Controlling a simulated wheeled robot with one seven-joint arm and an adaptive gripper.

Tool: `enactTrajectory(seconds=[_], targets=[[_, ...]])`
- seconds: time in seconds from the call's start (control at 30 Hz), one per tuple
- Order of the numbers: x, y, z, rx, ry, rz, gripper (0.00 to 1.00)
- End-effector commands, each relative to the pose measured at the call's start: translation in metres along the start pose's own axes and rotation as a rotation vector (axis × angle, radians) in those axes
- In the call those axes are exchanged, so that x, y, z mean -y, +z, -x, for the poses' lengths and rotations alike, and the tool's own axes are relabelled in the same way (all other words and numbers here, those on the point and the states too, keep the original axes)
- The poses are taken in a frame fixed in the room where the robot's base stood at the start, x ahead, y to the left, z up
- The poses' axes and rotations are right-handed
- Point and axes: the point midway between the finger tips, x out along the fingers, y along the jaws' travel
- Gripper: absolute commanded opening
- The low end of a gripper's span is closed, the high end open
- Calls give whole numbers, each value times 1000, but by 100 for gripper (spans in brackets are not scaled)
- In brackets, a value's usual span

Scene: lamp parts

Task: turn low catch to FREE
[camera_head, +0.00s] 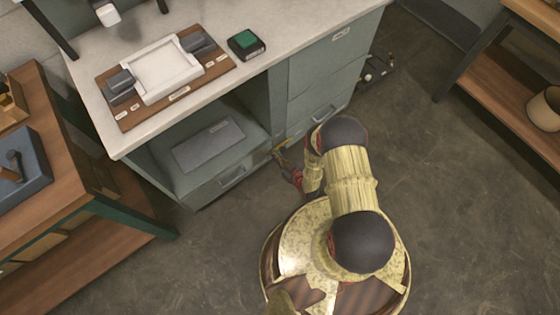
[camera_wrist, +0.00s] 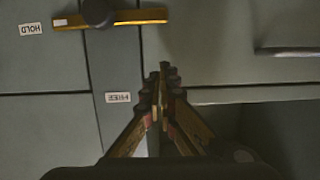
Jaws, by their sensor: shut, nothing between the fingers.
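The low catch (camera_wrist: 140,18) is a yellow bar on a dark round pivot at the top of the wrist view. It lies nearly level, its white-tipped end beside the HOLD label (camera_wrist: 32,29). The FREE label (camera_wrist: 118,97) is below the pivot, and both labels appear upside down. My gripper (camera_wrist: 160,76) is shut and empty, its fingertips right of the FREE label and below the bar, apart from it in the picture. In the head view my gripper (camera_head: 281,158) is at the low front of the grey cabinet, and the catch there is small and partly hidden.
The grey cabinet (camera_head: 308,88) has drawers with handles and an open bay holding a grey panel (camera_head: 208,145). A tray on a brown board (camera_head: 126,116) and a green-topped box (camera_head: 246,43) stand on top. Wooden shelving flanks both sides. Floor (camera_head: 455,190) is clear at right.

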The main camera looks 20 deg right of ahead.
Motion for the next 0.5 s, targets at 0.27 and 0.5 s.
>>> enactTrajectory(seconds=[0.27,0.5], targets=[[0,21,-38,3,1,-2,0],[0,38,-43,2,1,-1,0]])
